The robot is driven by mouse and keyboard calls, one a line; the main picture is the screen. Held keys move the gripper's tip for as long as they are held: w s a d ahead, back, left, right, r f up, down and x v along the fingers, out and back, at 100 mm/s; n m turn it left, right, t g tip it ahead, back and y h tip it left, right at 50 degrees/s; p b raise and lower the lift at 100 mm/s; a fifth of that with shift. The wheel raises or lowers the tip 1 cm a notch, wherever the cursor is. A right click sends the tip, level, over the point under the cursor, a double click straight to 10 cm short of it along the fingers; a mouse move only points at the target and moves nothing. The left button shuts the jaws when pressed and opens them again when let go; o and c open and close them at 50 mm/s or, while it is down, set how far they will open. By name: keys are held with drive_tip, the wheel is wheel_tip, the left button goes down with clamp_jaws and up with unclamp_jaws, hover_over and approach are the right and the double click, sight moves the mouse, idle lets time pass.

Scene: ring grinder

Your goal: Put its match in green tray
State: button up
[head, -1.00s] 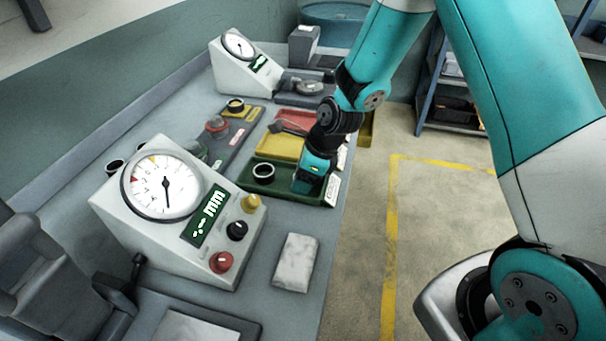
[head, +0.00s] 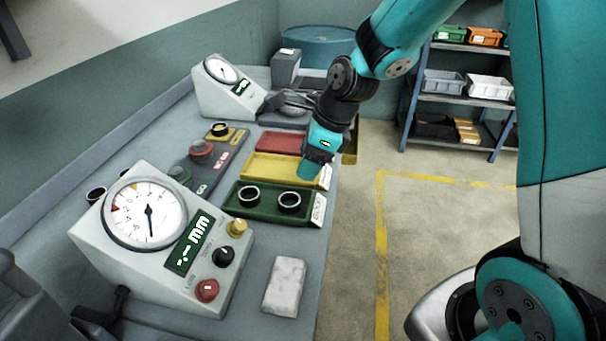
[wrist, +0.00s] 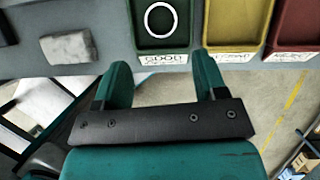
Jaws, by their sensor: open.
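The green tray (head: 268,215) lies on the bench with two dark rings in it, a left ring (head: 249,194) and a right ring (head: 289,201), side by side and apart. In the wrist view the green tray (wrist: 182,40) carries a label reading GOOD, and one ring (wrist: 160,19) shows inside it. My gripper (head: 308,172) is above the bench near the yellow tray (head: 262,166), beyond the green tray's right part. In the wrist view my gripper (wrist: 163,82) has its fingers wide apart with nothing between them.
A red tray (head: 282,141) lies behind the yellow one. A near gauge box (head: 150,250) and a far gauge box (head: 226,90) stand on the bench. A pale block (head: 284,287) lies near the front edge. A shelf (head: 450,95) stands beyond clear floor.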

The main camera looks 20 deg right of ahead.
drive_tip(key=s+a+r+n, duration=0.2)
drive_tip(key=s+r+n, duration=0.1)
drive_tip(key=s+n, duration=0.4)
drive_tip(key=s+a+r+n+g, duration=0.1)
drive_tip(key=s+a+r+n, duration=0.2)
drive_tip(key=s+n, duration=0.5)
drive_tip(key=s+a+r+n+g, duration=0.1)
drive_tip(key=s+a+r+n, duration=0.2)
drive_tip(key=n, duration=1.3)
drive_tip(key=shift+s+a+r, duration=0.2)
drive_tip(key=shift+s+r, duration=0.9)
drive_tip(key=shift+s, duration=1.15)
